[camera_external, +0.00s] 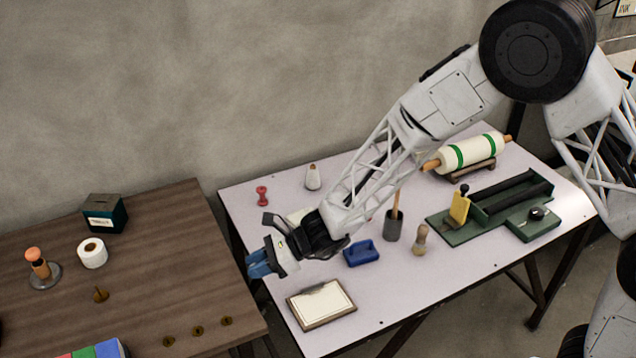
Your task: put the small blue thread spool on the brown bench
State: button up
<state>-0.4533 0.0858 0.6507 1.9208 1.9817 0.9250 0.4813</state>
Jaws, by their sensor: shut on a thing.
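My gripper (260,264) is at the left edge of the pale table, near the gap beside the brown bench. Its jaws are shut, with blue parts at their end. The small blue thread spool appears to be held there, but its outline cannot be told clearly from the fingers. No other blue spool shows. The brown bench (150,265) stands at the left, with a bare wooden stretch in its middle and right part. The gripper appears raised; its exact height cannot be told.
On the bench are a dark green box (105,213), a white roll (92,253), an orange-topped stamp (38,263) and several small brass pieces. The pale table (400,295) holds a red spool-like piece (262,196), a blue tray (362,253) and a clipboard (321,304).

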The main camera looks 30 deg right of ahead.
jog(key=shift+n+g, duration=0.3)
jog(key=shift+g, duration=0.1)
jog(key=s+a, duration=0.2)
jog(key=s, duration=0.1)
jog(key=shift+s+a+r, duration=0.1)
jog(key=shift+s+a, duration=0.05)
send_over(202, 276)
jog(key=shift+a+f, duration=0.1)
jog(key=shift+f, duration=0.65)
jog(key=shift+f, duration=0.1)
jog(key=shift+f, duration=1.65)
jog(key=shift+f, duration=0.15)
jog(key=o, duration=0.9)
